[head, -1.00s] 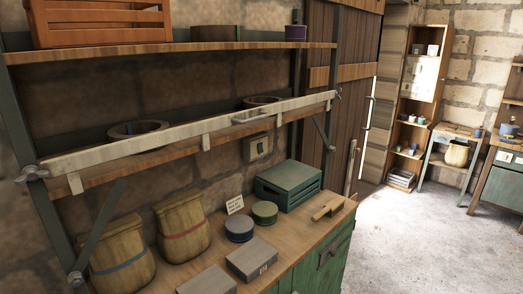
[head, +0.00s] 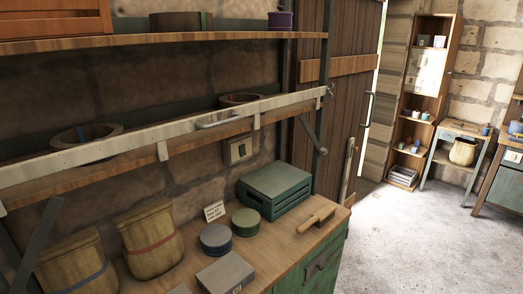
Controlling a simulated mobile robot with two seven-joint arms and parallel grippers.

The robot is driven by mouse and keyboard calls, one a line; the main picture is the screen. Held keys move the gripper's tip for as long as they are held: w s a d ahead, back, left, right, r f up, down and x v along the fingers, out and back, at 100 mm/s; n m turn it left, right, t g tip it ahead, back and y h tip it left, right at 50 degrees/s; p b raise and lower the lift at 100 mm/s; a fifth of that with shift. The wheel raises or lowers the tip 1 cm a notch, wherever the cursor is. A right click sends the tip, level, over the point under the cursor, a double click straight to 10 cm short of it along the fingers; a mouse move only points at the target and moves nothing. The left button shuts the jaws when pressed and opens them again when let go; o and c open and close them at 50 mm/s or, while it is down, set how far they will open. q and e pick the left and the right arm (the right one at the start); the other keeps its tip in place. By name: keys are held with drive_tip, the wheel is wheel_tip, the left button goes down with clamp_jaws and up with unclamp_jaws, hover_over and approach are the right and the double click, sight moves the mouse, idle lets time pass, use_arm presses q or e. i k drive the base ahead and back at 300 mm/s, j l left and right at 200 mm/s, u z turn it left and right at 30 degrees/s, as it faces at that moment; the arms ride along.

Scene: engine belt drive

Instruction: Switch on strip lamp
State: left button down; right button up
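A small beige switch plate (head: 239,150) is fixed to the stone wall, below the lower shelf and above the green crate. Its dark centre is too small to read as on or off. A long pale bar (head: 120,143) with a metal handle (head: 219,121) runs along the front of the lower shelf. I cannot tell whether this bar is the strip lamp; no glowing lamp shows. Neither of my grippers is in view.
The workbench (head: 277,247) carries two sacks (head: 150,240), round tins (head: 216,238), a grey box (head: 225,271), a green crate (head: 274,190) and a wooden brush (head: 317,220). A wooden door (head: 345,120) stands beyond it. The floor (head: 420,245) at right is clear.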

sight(242, 147)
drive_tip(key=i+l+z, duration=0.1)
drive_tip(key=i+l, duration=1.25)
drive_tip(key=i, duration=0.1)
